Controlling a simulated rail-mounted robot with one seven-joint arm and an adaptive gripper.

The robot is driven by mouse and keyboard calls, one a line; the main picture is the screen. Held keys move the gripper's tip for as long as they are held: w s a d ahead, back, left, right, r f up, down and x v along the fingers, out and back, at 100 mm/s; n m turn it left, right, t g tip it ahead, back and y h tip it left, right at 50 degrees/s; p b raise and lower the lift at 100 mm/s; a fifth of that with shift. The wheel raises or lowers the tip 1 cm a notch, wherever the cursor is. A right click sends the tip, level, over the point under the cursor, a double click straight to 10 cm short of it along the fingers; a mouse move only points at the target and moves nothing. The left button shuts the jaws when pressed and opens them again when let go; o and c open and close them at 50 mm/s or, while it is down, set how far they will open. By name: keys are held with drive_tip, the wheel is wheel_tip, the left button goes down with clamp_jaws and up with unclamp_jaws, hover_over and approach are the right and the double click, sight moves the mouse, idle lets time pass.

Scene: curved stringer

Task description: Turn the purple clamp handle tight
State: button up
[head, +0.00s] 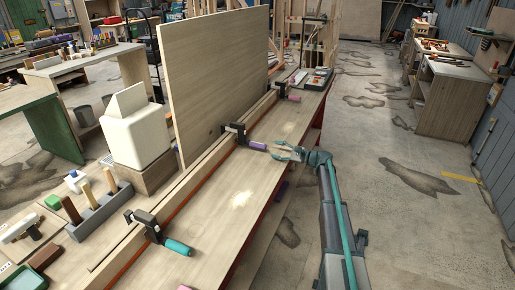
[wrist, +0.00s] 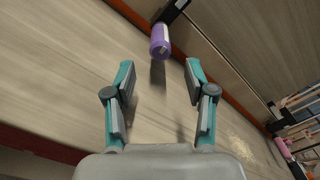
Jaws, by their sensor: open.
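The purple clamp handle (head: 258,146) sticks out from a dark clamp (head: 234,131) in the middle of the long bench, pointing toward my gripper. In the wrist view the purple handle (wrist: 160,42) is at the top, with a pale stripe on it. My gripper (head: 277,152) is open and empty, just to the right of the handle's free end in the head view. In the wrist view my gripper's two teal fingertips (wrist: 160,70) are spread apart, with the handle ahead of the gap and apart from both fingers.
A teal-handled clamp (head: 177,247) is at the near end and a pink-handled clamp (head: 290,97) at the far end. A tall wooden panel (head: 215,75) stands behind the clamps. A block of tools (head: 100,208) sits at left. The bench top (head: 235,205) is mostly clear.

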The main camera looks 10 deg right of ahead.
sight(258, 145)
drive_tip(key=p+x, duration=0.3)
drive_tip(key=x, duration=0.7)
drive_tip(key=shift+w+a, duration=0.15)
drive_tip(key=shift+a, duration=0.1)
clamp_jaws()
drive_tip(key=shift+m, duration=0.8)
unclamp_jaws()
